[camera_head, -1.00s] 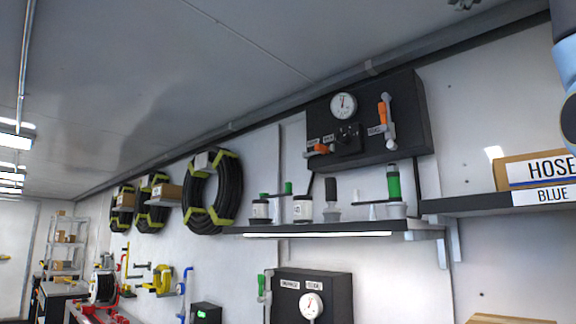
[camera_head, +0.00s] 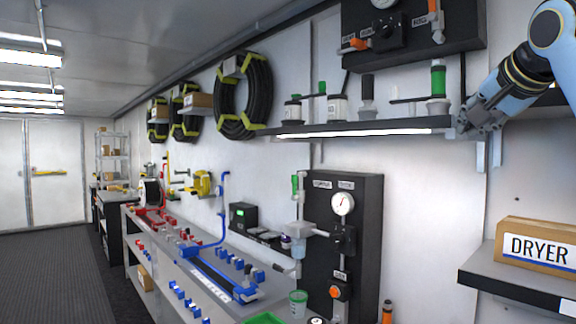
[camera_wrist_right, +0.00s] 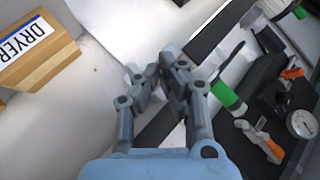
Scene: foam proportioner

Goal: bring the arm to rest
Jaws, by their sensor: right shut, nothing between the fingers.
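My right gripper (camera_head: 470,122) is in the upper right of the head view, at the right end of the lit wall shelf (camera_head: 345,131). It is shut and empty. The right wrist view shows its two grey fingers (camera_wrist_right: 160,75) closed together, with nothing between them. I cannot tell whether the fingers touch the shelf end. My right arm (camera_head: 510,82) comes in from the upper right. My left gripper is not in view.
A green-banded bottle (camera_head: 438,82) stands on the shelf close left of the gripper. A black gauge panel (camera_head: 410,45) hangs above, another (camera_head: 360,255) below. A DRYER box (camera_head: 538,245) sits on a lower right shelf (camera_head: 510,285). A workbench (camera_head: 190,265) runs along the wall.

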